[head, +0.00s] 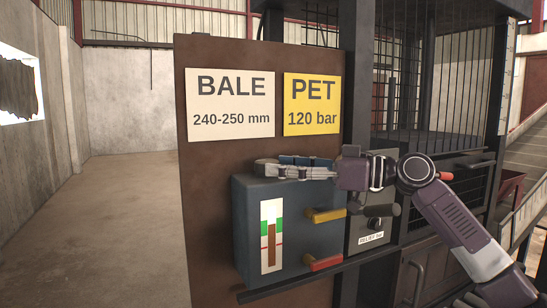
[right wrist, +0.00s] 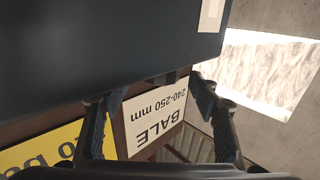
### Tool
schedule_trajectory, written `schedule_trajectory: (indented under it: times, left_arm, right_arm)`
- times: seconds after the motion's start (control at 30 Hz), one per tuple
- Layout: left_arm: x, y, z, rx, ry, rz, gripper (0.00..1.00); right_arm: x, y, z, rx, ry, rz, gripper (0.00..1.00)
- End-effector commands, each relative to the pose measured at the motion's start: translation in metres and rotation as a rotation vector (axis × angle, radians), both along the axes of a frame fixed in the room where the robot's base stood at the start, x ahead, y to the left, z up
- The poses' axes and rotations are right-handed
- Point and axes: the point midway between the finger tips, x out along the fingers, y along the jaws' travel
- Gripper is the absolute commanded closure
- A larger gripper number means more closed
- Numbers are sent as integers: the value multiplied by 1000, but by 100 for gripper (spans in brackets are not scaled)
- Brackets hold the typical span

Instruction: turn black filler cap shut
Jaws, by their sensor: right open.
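The blue-grey tank box (head: 248,215) hangs on the brown panel, with a level gauge (head: 271,235) on its front. My right gripper (head: 268,169) reaches in from the right over the top of the box, its fingers pointing left. In the right wrist view, the gripper's two fingers (right wrist: 150,92) are spread apart beside the dark box (right wrist: 110,50). I cannot make out the black filler cap for certain; a small dark shape shows at the box edge between the fingers, and the gripper covers the box top in the head view. My left gripper is out of view.
A black knob (head: 380,210) sits on the panel further right, above a relief label (head: 371,238). BALE (head: 231,104) and PET (head: 312,104) signs are above. The floor at left is clear.

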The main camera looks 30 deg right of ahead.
Motion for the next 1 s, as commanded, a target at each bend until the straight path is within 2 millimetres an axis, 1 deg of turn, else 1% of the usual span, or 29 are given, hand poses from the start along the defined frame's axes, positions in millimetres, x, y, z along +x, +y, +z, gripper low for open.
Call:
schedule_trajectory:
  times: [0.03, 0.2, 0.5, 0.57, 0.9, 1.0]
  left_arm:
    - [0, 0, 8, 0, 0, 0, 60]
    - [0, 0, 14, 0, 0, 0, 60]
    - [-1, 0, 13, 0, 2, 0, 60]
    - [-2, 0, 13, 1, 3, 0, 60]
    - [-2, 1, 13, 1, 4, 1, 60]
    - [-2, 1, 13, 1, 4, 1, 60]
  right_arm:
    - [5, 5, 5, 1, -1, 2, 44]
    - [17, 15, 3, 1, -1, -1, 44]
    - [19, 17, 0, 1, -1, -1, 44]
    - [19, 17, 0, 1, -1, -1, 49]
    - [19, 17, 0, 1, -1, -1, 86]
    - [19, 17, 0, 0, -1, -2, 86]
